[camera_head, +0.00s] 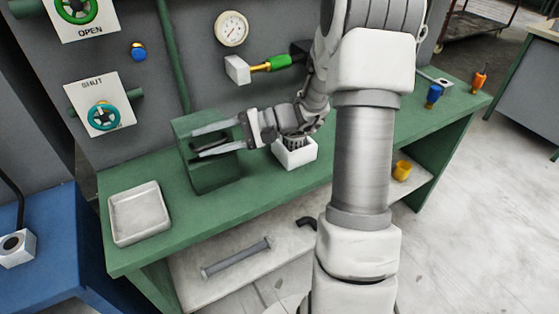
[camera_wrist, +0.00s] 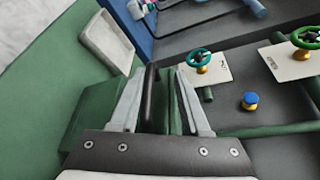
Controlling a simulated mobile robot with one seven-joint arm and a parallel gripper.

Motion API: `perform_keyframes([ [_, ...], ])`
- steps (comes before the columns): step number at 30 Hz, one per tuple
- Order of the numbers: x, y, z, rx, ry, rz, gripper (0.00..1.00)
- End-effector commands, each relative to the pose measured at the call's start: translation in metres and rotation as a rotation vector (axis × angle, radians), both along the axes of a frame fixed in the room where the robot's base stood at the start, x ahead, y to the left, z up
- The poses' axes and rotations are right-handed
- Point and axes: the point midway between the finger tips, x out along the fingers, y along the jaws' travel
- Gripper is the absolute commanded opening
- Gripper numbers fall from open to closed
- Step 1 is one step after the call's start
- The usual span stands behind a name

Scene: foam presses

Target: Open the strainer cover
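The green strainer housing (camera_head: 215,180) stands on the green bench, left of centre in the head view. A black bar handle (camera_head: 214,145) is on its cover; it also shows in the wrist view (camera_wrist: 150,90). My gripper (camera_head: 198,143) reaches leftward to the housing with its fingers on either side of the handle. In the wrist view my gripper (camera_wrist: 160,95) is open; the handle lies nearer the left finger, with a clear gap to the right finger. The cover appears closed, though its edges are partly hidden by my fingers.
A shallow pale tray (camera_head: 140,213) lies left on the bench (camera_head: 240,205). A white block (camera_head: 295,152) stands beneath my wrist. On the grey wall are handwheels over OPEN and SHUT plates (camera_head: 104,117), a blue knob (camera_head: 138,51), a gauge (camera_head: 231,28) and a green-handled valve (camera_head: 278,62).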

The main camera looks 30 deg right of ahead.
Motion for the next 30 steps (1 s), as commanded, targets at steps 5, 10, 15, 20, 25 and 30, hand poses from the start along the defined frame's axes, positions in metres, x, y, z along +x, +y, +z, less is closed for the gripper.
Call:
perform_keyframes([
  [5, -0.007, 0.0, -0.021, 0.001, -0.093, -0.001, 0.45],
  [10, -0.012, 0.0, -0.034, 0.001, -0.181, -0.001, 0.45],
  [15, -0.015, 0.0, -0.048, 0.002, -0.269, -0.001, 0.45],
  [20, -0.023, -0.02, -0.044, -0.001, -0.305, -0.006, 0.45],
  [25, -0.036, -0.052, -0.041, -0.001, -0.304, -0.005, 0.45],
  [30, -0.049, -0.083, -0.038, -0.001, -0.303, -0.004, 0.45],
])
